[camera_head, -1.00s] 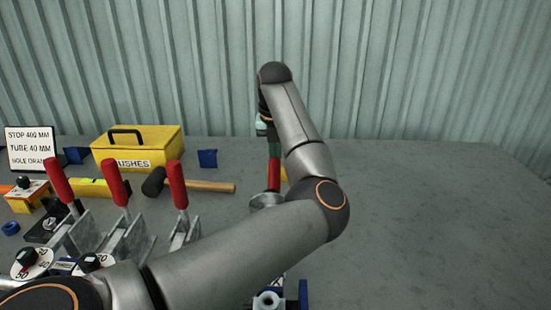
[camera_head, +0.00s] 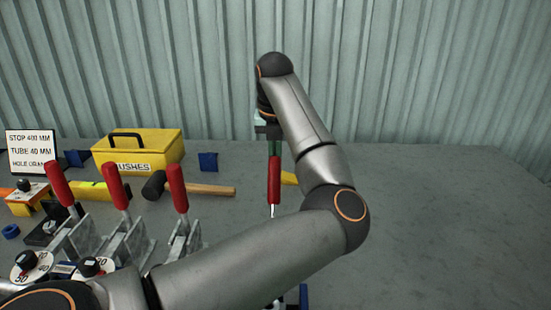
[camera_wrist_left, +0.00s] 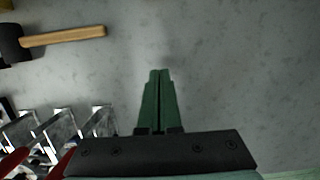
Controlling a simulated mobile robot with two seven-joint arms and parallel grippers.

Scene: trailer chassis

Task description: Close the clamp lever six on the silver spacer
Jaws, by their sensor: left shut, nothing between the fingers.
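My left gripper (camera_head: 274,153) points down over the bench, its green fingers shut and empty; they also show shut in the left wrist view (camera_wrist_left: 157,75). A red lever handle (camera_head: 274,180) stands upright at the fingertips in the head view, with a thin silver rod below it. Whether the fingers touch it, I cannot tell. Its clamp base and the silver spacer are hidden behind my arm. Three more clamp levers with red handles (camera_head: 60,184) (camera_head: 117,186) (camera_head: 178,188) stand raised at the left. No lever number is readable. My right gripper is out of view.
A yellow box (camera_head: 150,150), a mallet (camera_head: 200,190), a sign (camera_head: 31,152) and a small blue block (camera_head: 208,161) lie behind the clamps. Dials (camera_head: 31,266) stand at the front left. The bench (camera_head: 440,210) is clear on the right.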

